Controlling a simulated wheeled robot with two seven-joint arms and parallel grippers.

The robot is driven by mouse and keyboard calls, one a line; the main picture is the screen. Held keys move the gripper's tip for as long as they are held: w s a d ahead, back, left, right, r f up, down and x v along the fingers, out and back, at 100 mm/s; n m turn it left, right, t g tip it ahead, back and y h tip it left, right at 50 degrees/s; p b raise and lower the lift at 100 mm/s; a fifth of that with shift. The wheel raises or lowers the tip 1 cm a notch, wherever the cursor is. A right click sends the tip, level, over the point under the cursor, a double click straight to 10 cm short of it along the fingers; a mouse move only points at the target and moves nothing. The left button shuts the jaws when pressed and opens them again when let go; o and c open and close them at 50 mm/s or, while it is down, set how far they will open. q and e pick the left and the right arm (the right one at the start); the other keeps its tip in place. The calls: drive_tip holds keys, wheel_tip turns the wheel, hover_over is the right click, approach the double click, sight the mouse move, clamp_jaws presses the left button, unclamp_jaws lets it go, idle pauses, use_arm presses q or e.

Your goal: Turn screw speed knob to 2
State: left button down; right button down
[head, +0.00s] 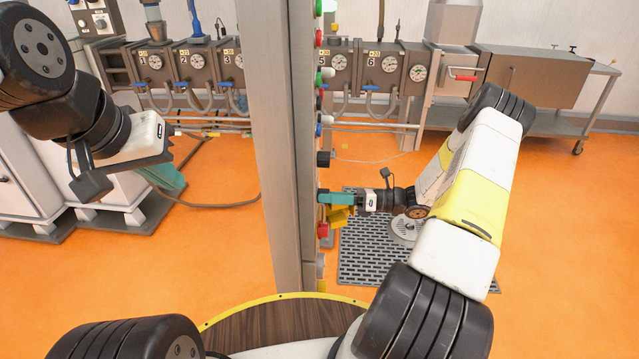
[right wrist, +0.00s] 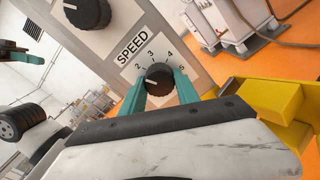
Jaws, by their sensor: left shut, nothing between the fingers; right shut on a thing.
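The black screw speed knob (right wrist: 158,78) sits on a light plate marked SPEED, with numbers around it, in the right wrist view. Its white mark points to the left, a little below the 2. My right gripper (right wrist: 159,88) has one teal finger on each side of the knob and is shut on it. In the head view the right gripper (head: 331,198) is at the edge-on panel post (head: 297,140), and the knob cannot be made out there. My left gripper (head: 166,178) is shut and empty at the left, away from the post.
Another black knob (right wrist: 87,12) sits on the panel beside the speed plate. A yellow part (right wrist: 270,100) is just right of my right gripper. Red (head: 322,230) and green (head: 319,72) buttons stick out along the post. A machine with gauges (head: 340,62) stands behind, beyond open orange floor.

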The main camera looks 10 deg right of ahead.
drive_tip(key=shift+m, duration=0.4)
drive_tip(key=c, duration=0.9)
unclamp_jaws()
drive_tip(key=v, duration=0.8)
